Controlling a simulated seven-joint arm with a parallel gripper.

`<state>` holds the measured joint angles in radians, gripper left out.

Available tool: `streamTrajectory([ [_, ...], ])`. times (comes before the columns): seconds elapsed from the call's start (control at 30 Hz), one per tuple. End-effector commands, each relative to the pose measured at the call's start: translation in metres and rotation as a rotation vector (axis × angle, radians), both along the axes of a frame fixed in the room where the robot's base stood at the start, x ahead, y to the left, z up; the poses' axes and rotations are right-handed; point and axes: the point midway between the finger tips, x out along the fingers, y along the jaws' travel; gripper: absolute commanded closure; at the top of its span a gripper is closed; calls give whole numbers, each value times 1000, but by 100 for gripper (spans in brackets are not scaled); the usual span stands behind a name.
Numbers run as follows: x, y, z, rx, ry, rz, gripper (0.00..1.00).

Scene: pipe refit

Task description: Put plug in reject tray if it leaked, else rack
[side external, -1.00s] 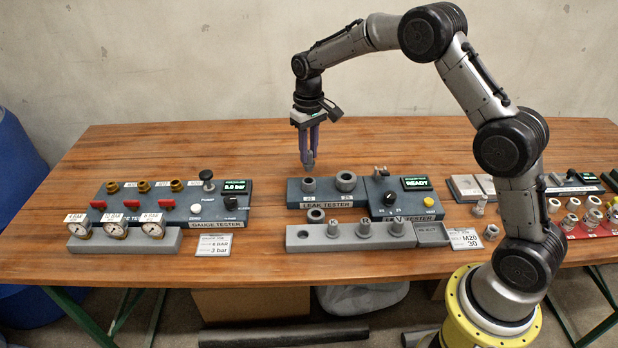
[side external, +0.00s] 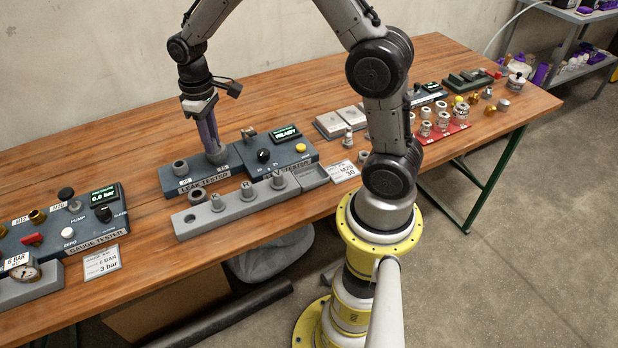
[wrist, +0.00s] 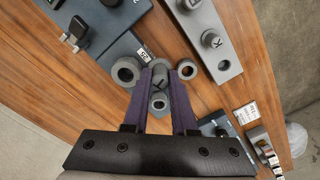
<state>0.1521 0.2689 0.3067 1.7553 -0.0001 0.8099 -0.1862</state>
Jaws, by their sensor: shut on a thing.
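My gripper (side external: 212,148) points down at the leak tester (side external: 245,166), its long purple fingers shut on a grey plug (wrist: 158,76). In the side view the fingertips overlap the tester's right socket; the left socket (side external: 180,168) shows clear. The plug's height over the tester and whether it touches a socket cannot be told. The tester's display (side external: 286,133) reads READY. The grey rack (side external: 232,206) in front holds three lettered plugs, and its left hole (side external: 190,218) is empty. A shallow grey tray (side external: 311,176) at its right end looks empty.
A loose grey ring (side external: 197,195) lies between tester and rack; it also shows in the wrist view (wrist: 187,69). The gauge tester (side external: 75,230) is at the left. Fittings stand on a red mat (side external: 455,127) at the right. Bare table lies behind the tester.

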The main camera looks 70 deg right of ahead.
Motion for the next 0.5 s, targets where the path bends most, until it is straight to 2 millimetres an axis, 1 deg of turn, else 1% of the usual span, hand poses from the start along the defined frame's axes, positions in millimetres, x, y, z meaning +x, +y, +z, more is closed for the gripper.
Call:
streamTrajectory([
  [0.03,-20,-5,8,-1,-3,-1,100],
  [0.17,-67,-14,22,-1,-4,-2,100],
  [0.2,-82,-16,26,-1,-4,-4,100],
  [0.37,-140,-21,38,-1,-4,-21,100],
  [0.5,-190,-19,44,-2,-4,-45,100],
])
